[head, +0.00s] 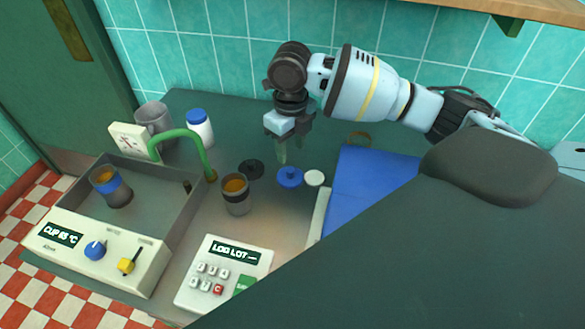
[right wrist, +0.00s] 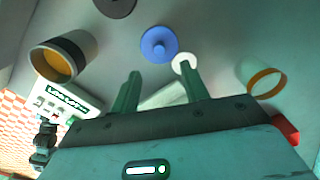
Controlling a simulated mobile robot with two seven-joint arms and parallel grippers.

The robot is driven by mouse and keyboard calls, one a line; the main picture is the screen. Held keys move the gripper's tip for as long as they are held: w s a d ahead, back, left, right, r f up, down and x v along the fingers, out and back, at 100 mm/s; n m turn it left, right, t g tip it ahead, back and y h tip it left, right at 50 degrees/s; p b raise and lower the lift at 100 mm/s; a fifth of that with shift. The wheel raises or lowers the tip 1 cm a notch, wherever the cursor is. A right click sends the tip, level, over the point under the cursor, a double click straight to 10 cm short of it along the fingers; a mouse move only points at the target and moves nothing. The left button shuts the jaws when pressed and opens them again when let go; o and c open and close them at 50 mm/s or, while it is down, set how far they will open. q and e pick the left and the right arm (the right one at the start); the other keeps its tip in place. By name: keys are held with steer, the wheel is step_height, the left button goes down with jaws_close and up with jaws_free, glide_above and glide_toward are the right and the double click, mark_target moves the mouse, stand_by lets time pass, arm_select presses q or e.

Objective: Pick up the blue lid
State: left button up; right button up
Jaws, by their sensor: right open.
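The blue lid (head: 289,177) lies flat on the dark counter, between a black lid (head: 251,169) and a white lid (head: 315,178). In the right wrist view the blue lid (right wrist: 159,45) shows its round knob, just beyond the fingertips. My right gripper (head: 290,158) points down above and slightly behind the blue lid. Its two green fingers (right wrist: 161,74) are apart with nothing between them. The white lid (right wrist: 184,63) shows close to one fingertip in that view. My left gripper is in neither view.
A filled cup with a dark band (head: 236,196) stands left of the lids. A metal bath (head: 170,226) holds a blue-banded cup (head: 112,190). A keypad box (head: 224,274), green pipe (head: 186,136), blue-capped bottle (head: 200,130) and blue mat (head: 365,190) are around. A tan ring (right wrist: 267,80) lies right.

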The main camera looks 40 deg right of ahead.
mark_target(290, 171)
steer(key=shift+s+a+f, duration=0.1)
steer(key=shift+f, duration=0.95)
steer(key=shift+w+f, duration=0.15)
steer(key=shift+f, duration=1.25)
steer(key=shift+w+f, duration=0.1)
steer(key=shift+f, duration=1.3)
steer(key=shift+c, duration=0.3)
jaws_close()
